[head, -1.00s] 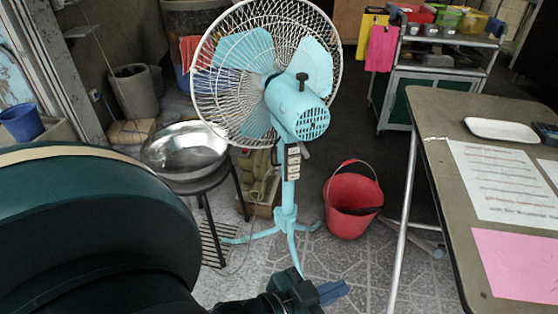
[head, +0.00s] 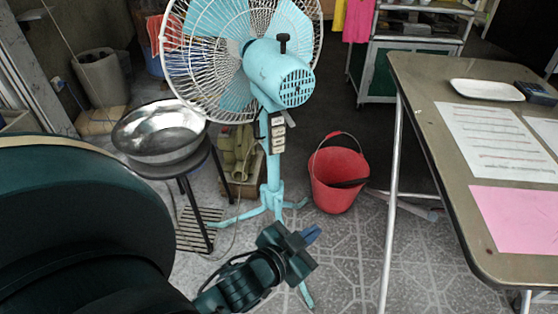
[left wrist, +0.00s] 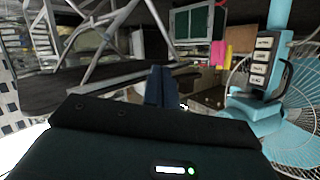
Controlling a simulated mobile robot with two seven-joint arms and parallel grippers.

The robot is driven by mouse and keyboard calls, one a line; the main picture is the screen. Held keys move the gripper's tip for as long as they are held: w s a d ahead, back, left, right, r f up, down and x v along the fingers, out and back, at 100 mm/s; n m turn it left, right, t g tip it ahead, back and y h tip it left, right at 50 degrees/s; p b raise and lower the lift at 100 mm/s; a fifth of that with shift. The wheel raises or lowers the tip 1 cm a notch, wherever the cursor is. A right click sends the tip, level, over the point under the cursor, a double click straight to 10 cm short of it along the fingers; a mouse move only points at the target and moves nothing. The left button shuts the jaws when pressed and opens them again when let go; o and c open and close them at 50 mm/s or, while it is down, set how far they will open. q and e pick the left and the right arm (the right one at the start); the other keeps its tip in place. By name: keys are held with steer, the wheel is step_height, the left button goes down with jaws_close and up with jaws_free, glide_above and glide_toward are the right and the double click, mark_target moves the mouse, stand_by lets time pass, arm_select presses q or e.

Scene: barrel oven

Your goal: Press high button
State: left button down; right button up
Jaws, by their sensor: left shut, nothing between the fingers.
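A light-blue pedestal fan (head: 278,72) with a white wire cage stands on the tiled floor. Its post carries a dark control panel with a column of several pale buttons (head: 278,132). In the left wrist view the button panel (left wrist: 260,62) appears at the upper right, with labels too small to read. My left gripper (head: 311,234) is in front of the fan, lower than the panel and apart from it. Its blue fingers (left wrist: 160,86) are together and empty in the left wrist view. My right gripper is not in view.
A metal basin (head: 160,132) sits on a dark stool left of the fan. A red bucket (head: 338,178) stands on the floor to its right. A table (head: 440,130) with papers and a white tray fills the right side.

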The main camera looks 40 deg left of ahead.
arm_select(q)
steer(key=w+a+f+n+t+y+b, duration=0.1)
steer(key=w+a+f+t+y+b, duration=0.2)
steer(key=w+a+y+b, duration=0.6)
steer(key=w+a+f, duration=0.1)
steer(key=w+a, duration=0.3)
steer(key=w, duration=0.1)
steer(key=shift+f, duration=0.4)
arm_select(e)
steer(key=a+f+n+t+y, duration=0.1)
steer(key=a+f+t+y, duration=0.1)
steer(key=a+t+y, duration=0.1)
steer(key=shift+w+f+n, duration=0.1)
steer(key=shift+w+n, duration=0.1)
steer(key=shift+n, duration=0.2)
arm_select(q)
steer(key=shift+a, duration=0.1)
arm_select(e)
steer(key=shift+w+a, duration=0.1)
